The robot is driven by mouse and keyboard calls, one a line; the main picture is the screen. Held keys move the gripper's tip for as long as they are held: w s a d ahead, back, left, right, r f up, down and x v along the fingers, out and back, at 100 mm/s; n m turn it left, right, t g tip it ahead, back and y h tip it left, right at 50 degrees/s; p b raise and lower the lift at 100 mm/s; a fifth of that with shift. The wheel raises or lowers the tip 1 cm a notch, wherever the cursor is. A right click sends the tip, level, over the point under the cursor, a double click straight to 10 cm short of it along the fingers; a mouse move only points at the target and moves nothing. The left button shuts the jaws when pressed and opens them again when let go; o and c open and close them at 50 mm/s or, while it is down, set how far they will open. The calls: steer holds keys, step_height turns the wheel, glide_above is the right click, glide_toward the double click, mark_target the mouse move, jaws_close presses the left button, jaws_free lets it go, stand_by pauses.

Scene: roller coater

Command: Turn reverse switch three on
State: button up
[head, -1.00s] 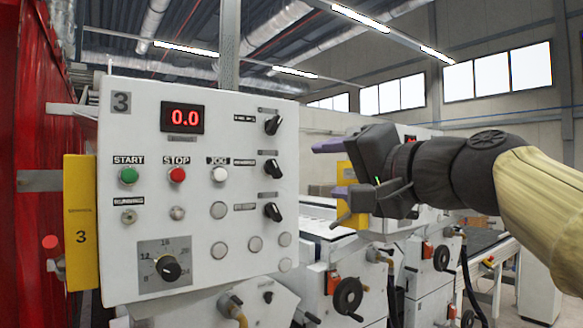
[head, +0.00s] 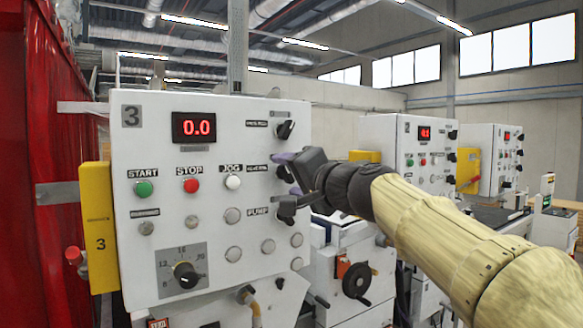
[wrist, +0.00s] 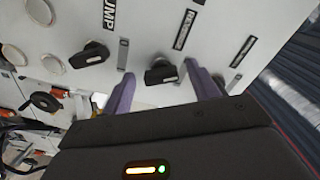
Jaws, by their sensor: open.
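The white control panel marked 3 (head: 205,110) carries a column of three black rotary switches on its right side. The middle switch (head: 284,174), beside a label that seems to read REVERSE, is partly hidden by my gripper in the head view. In the wrist view this switch (wrist: 161,73) sits between the two purple fingers. My gripper (wrist: 160,84) is open, with one finger on each side of the knob.
The pump switch (head: 286,209) is just below my gripper, and another black switch (head: 286,130) is just above. START (head: 143,188) and STOP (head: 191,185) buttons are further left. More machines stand behind to the right.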

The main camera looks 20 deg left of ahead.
steer(key=shift+a, duration=0.1)
steer(key=c, duration=1)
steer(key=shift+m, duration=0.5)
steer(key=m, duration=0.5)
steer(key=m+p, duration=0.1)
steer(key=m, duration=0.5)
steer(key=shift+w, duration=0.1)
steer(key=o, duration=1)
steer(key=shift+p, duration=0.3)
steer(key=shift+r, duration=0.1)
